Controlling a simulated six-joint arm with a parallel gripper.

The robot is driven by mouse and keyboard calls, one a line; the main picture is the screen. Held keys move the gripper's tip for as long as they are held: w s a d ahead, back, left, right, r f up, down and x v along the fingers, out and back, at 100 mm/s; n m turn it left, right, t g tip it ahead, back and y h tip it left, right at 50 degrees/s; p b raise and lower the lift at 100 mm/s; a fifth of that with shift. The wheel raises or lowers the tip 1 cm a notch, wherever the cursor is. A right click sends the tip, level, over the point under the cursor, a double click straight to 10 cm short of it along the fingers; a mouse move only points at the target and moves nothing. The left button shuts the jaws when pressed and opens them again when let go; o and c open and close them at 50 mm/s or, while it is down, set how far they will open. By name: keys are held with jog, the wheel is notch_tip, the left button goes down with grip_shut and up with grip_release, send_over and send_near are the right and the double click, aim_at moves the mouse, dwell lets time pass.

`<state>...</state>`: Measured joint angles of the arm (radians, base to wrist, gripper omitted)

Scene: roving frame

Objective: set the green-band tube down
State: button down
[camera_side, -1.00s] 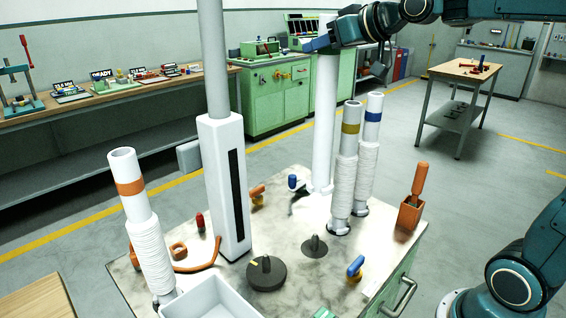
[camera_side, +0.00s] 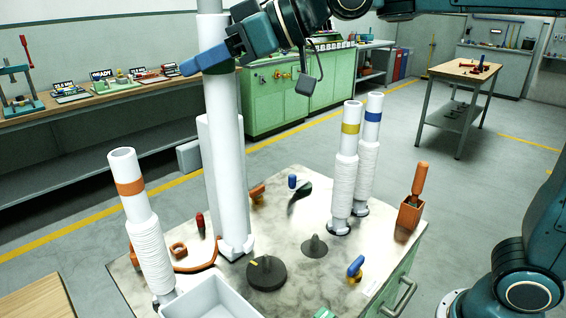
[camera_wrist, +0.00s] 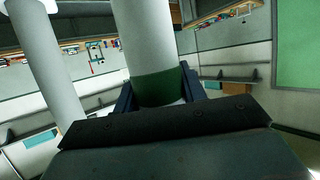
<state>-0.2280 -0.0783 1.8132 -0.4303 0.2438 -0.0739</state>
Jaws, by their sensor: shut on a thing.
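The green-band tube (camera_side: 227,150) is a long white tube, upright or nearly so in the side view, in front of the white column (camera_side: 204,135) and hiding most of it. In the wrist view its green band (camera_wrist: 160,86) sits between the dark blue fingers. My gripper (camera_side: 212,58) is shut on the tube near its upper part. The tube's lower end is near the column's foot; I cannot tell whether it touches the bench top (camera_side: 330,270).
An orange-band tube (camera_side: 131,187) stands at left, with a white tray (camera_side: 215,295) beside it. A yellow-band tube (camera_side: 350,128) and a blue-band tube (camera_side: 373,117) stand at right. A dark round weight (camera_side: 266,274) lies in front.

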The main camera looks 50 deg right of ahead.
jog(key=s+a+n+g+y, duration=0.2)
jog(key=s+a, duration=0.3)
jog(key=a, duration=0.5)
jog(key=shift+a+n+y, duration=0.15)
jog(key=shift+n+y, duration=0.15)
jog(key=shift+n, duration=0.2)
notch_tip(320, 180, down, 20)
dwell(0.3)
jog(key=shift+f, duration=0.1)
jog(key=c, duration=0.8)
grip_release()
